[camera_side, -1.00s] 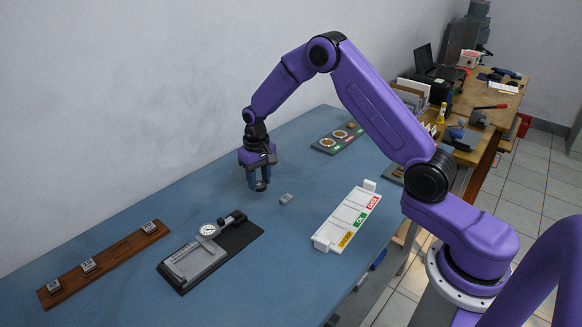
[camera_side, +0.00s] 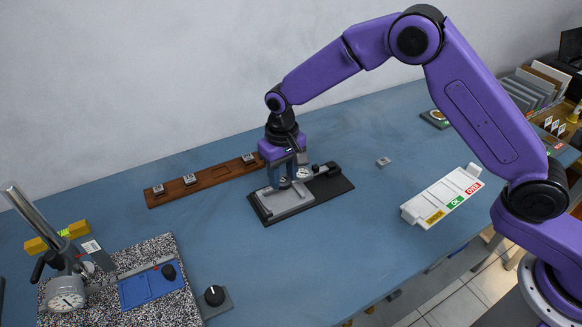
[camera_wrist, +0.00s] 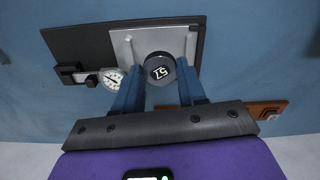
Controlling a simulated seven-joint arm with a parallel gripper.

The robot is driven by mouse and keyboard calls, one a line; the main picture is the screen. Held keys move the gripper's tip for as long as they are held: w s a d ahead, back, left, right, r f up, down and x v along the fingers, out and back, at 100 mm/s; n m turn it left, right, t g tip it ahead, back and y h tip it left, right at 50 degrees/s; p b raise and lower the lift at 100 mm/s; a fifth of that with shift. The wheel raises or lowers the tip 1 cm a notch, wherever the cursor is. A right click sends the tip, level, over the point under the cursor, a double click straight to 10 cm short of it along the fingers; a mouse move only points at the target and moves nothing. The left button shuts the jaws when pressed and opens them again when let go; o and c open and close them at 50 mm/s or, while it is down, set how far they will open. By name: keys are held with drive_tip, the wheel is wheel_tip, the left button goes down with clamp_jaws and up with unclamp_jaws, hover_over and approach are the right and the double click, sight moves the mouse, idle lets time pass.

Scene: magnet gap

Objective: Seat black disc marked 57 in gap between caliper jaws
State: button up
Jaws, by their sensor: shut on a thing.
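The black disc marked 57 (camera_wrist: 159,71) is between the two fingers of my gripper (camera_wrist: 161,66) in the wrist view, its marked face toward the camera. My gripper (camera_side: 284,181) is shut on it and points down at the grey caliper (camera_side: 288,203) in the side view. The caliper (camera_wrist: 125,46) lies on a black base plate (camera_wrist: 80,45) and has a round dial (camera_wrist: 112,78). In the wrist view the disc overlaps the caliper's frame. I cannot tell whether the disc is between the jaws or just above them; the fingers partly hide that spot.
A wooden rail (camera_side: 215,183) with several small blocks lies behind the caliper. A white tray (camera_side: 443,195) with coloured labels and a small grey block (camera_side: 383,161) are to the right. A dial stand (camera_side: 66,290) on a speckled plate (camera_side: 140,255) is at front left.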

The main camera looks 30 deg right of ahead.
sight(284, 201)
drive_tip(key=shift+f, duration=0.15)
drive_tip(key=shift+f, duration=2.65)
drive_tip(key=shift+f, duration=0.2)
drive_tip(key=o, duration=1.1)
drive_tip(key=shift+c, duration=0.2)
drive_tip(key=c, duration=0.5)
drive_tip(key=shift+r, duration=2.25)
